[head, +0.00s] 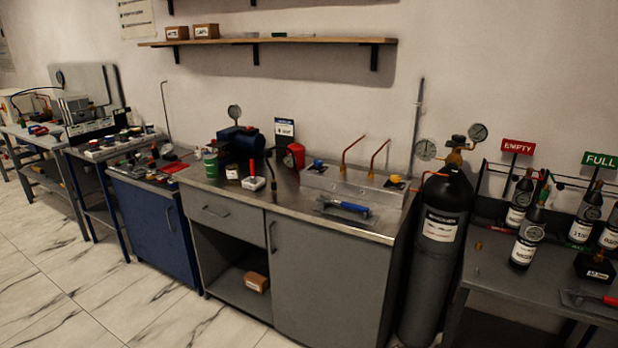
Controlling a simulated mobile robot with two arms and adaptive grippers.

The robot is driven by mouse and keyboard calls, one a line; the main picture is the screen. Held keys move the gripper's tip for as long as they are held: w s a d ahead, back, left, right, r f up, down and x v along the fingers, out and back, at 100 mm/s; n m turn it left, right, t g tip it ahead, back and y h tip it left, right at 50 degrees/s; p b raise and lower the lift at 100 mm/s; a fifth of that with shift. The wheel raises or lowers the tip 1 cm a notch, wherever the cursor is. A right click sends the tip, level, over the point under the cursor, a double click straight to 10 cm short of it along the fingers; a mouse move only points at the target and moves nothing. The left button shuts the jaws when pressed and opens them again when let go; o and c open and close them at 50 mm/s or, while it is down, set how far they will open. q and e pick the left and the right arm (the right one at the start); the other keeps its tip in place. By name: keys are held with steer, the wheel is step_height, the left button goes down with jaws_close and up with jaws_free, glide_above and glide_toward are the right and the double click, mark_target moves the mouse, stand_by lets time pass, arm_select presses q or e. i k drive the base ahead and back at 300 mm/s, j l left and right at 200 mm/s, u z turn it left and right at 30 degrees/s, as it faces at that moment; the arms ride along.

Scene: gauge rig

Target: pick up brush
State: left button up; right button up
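A tool with a blue handle (348,206), which looks like a brush, lies on the steel worktop (385,236) of the grey cabinet, near its front right. Its head end points left, and the bristles are too small to make out. Another tool with a red handle (609,300) lies at the right edge on the right table; I cannot tell what kind it is. Neither of my grippers is in view.
A black gas cylinder (439,280) with gauges stands right of the grey cabinet. The right table (500,270) holds dark bottles (528,245) and EMPTY (517,147) and FULL (600,160) signs. A blue cabinet (150,225) stands left. The tiled floor (90,290) in front is clear.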

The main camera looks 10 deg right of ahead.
mark_target(253, 178)
steer(key=i+j+u, duration=0.1)
steer(key=i, duration=0.5)
steer(key=i+j, duration=0.3)
steer(key=i, duration=0.25)
steer(key=i+j+u, duration=0.15)
steer(key=i, duration=0.45)
